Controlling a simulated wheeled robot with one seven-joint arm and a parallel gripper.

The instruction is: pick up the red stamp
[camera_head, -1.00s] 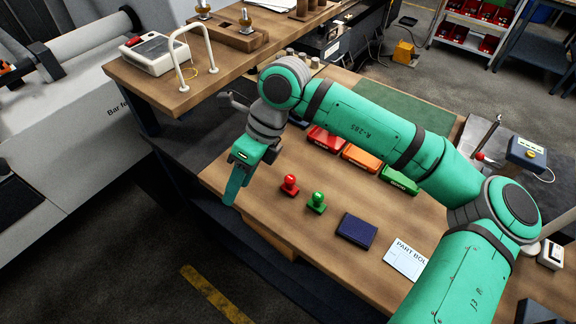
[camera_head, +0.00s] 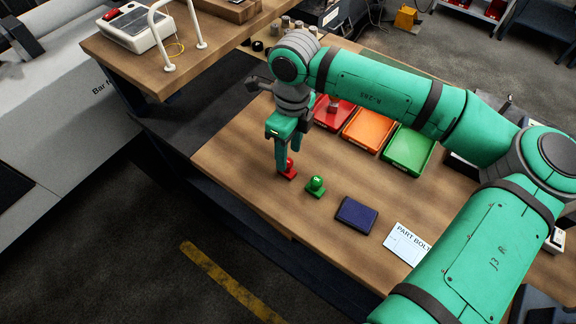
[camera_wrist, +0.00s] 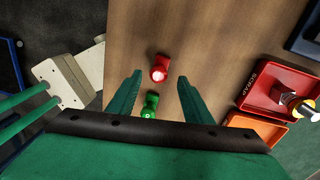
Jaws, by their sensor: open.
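The red stamp (camera_head: 290,170) stands upright on the wooden bench, to the left of the green stamp (camera_head: 316,186). My gripper (camera_head: 287,164) is open and points down, just above and around the red stamp's position in the head view; one finger partly hides the stamp. In the wrist view, the red stamp (camera_wrist: 160,69) lies ahead of and between my two open fingertips (camera_wrist: 160,78), with nothing gripped. The green stamp (camera_wrist: 150,105) shows nearer the palm, close to the left finger. I cannot tell if a finger touches either stamp.
A dark blue ink pad (camera_head: 356,214) and a white card (camera_head: 407,244) lie to the right. Red (camera_head: 332,112), orange (camera_head: 368,129) and green (camera_head: 408,149) trays stand behind. A raised shelf (camera_head: 150,67) is at the left. The bench's front strip is clear.

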